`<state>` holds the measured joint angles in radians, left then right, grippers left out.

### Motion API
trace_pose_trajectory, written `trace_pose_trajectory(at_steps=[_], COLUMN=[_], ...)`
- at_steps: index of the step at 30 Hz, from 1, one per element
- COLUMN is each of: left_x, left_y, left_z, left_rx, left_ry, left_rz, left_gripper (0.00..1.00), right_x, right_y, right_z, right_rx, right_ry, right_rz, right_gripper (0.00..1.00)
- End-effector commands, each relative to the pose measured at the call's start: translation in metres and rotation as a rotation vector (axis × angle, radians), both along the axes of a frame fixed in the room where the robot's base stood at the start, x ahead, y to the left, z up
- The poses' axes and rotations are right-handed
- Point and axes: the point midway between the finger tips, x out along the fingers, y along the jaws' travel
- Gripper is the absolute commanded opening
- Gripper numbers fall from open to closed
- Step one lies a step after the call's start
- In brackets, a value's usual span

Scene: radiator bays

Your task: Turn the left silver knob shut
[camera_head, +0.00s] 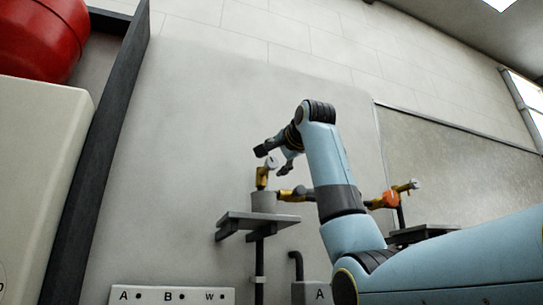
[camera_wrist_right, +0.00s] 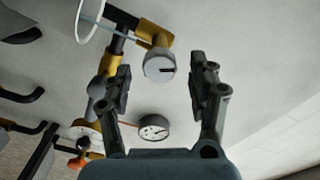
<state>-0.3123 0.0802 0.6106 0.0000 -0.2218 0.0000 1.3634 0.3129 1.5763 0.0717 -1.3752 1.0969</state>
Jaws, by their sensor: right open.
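The left silver knob (camera_head: 271,163) sits on top of a brass valve (camera_head: 262,178) above a small shelf. In the wrist view the knob appears between the spread fingers of the right gripper (camera_wrist_right: 156,64); contact cannot be told. A second silver knob (camera_head: 412,185) is farther right, by an orange valve part (camera_head: 390,198). My left gripper is out of view.
A dark shelf (camera_head: 240,219) on a post stands below the left valve. A board lettered A, B, W (camera_head: 150,296) is at the bottom. A round gauge (camera_wrist_right: 153,128) shows in the wrist view. A dark upright panel (camera_head: 108,140) bounds the left side.

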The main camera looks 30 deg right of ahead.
Motion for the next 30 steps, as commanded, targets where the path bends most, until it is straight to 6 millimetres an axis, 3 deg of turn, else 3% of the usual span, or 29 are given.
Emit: trace_pose_trajectory(at_steps=[6, 11, 16, 30], left_x=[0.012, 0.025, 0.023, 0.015], left_y=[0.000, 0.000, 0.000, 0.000], left_z=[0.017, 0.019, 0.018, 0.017], left_rx=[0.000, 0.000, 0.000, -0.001], left_ry=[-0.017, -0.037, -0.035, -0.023], left_rz=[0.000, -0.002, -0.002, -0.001], left_gripper=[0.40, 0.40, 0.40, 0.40], right_x=[0.026, 0.030, 0.030, 0.030], right_y=[-0.006, -0.007, -0.007, -0.007], right_z=[0.001, 0.000, -0.001, -0.001], right_rx=[0.000, -0.001, -0.001, 0.000], right_ry=[0.001, 0.000, 0.000, 0.000], right_rz=[0.000, 0.000, 0.000, 0.000], right_gripper=[0.59, 0.59, 0.59, 0.01])
